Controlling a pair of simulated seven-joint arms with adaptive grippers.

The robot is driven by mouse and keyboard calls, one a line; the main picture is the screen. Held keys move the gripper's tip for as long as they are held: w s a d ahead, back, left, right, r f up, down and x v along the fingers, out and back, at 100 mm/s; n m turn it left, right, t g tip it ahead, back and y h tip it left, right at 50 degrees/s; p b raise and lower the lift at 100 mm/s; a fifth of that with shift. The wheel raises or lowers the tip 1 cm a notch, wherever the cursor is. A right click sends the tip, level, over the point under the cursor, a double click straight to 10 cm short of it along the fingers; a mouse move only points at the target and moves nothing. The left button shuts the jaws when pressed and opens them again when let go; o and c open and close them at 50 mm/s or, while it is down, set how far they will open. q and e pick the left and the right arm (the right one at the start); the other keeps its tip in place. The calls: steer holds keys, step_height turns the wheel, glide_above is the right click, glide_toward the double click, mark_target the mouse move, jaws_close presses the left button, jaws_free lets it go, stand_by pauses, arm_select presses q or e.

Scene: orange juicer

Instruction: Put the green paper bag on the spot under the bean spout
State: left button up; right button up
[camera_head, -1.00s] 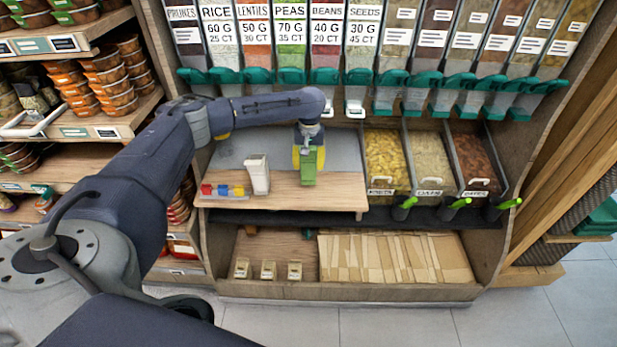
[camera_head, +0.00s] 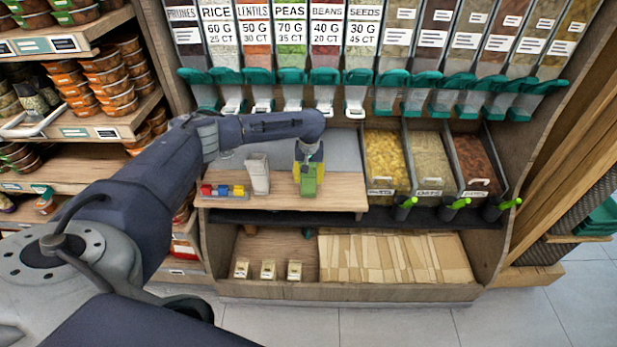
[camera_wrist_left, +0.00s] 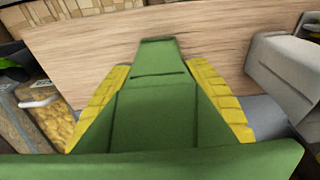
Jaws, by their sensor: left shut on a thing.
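The green paper bag (camera_head: 309,187) is in my left gripper (camera_head: 309,165), over the wooden counter below the spouts. In the left wrist view the bag (camera_wrist_left: 155,105) fills the middle, and the yellow fingers of the left gripper (camera_wrist_left: 160,100) press on both its sides. I cannot tell whether its bottom touches the counter. The beans spout (camera_head: 324,100) hangs behind and slightly right of the bag, under the label BEANS. The spot under it is partly hidden by my left arm. My right gripper does not show.
A whitish paper bag (camera_head: 257,174) stands left of the green bag; it also shows in the left wrist view (camera_wrist_left: 290,70). Small coloured blocks (camera_head: 222,190) lie farther left. Open bins with a pasta bin (camera_head: 387,160) stand to the right. The counter's right front (camera_head: 345,192) is bare.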

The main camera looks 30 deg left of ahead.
arm_select(q)
steer(key=shift+f, duration=0.1)
steer(key=o, duration=0.8)
step_height(320, 180, up, 11)
steer(key=shift+w+d+r, duration=0.1)
steer(key=shift+r, duration=0.05)
steer(key=shift+o, duration=0.7)
steer(key=shift+r, duration=0.5)
